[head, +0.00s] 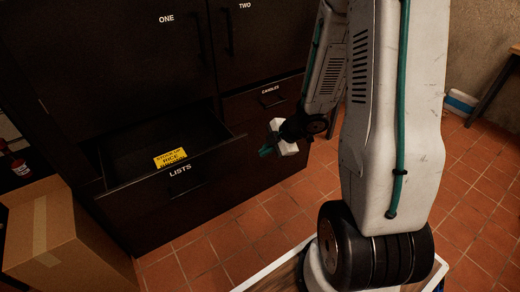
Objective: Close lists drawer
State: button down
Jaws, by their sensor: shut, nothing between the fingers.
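The lists drawer (180,172) is dark, with the white word LISTS on its front, and stands pulled out of the black cabinet (110,60). A yellow card (170,158) reading RICE lies inside it. My gripper (266,151) has teal fingertips and is shut and empty. It is to the right of the drawer's front in the picture, apart from it as far as I can tell. The dark handle area below the label is hard to make out.
A cardboard box (60,235) stands at the lower left, near the open drawer. Red tiled floor (215,250) lies in front.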

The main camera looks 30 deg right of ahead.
send_near(237, 161)
notch_tip(237, 161, down, 4)
jog(key=s+a, duration=0.2)
jog(key=shift+w+d+r, duration=0.1)
jog(key=shift+w, duration=0.95)
jog(key=shift+w+d+r, duration=0.1)
jog(key=shift+w+d, duration=0.05)
jog(key=shift+w, duration=0.85)
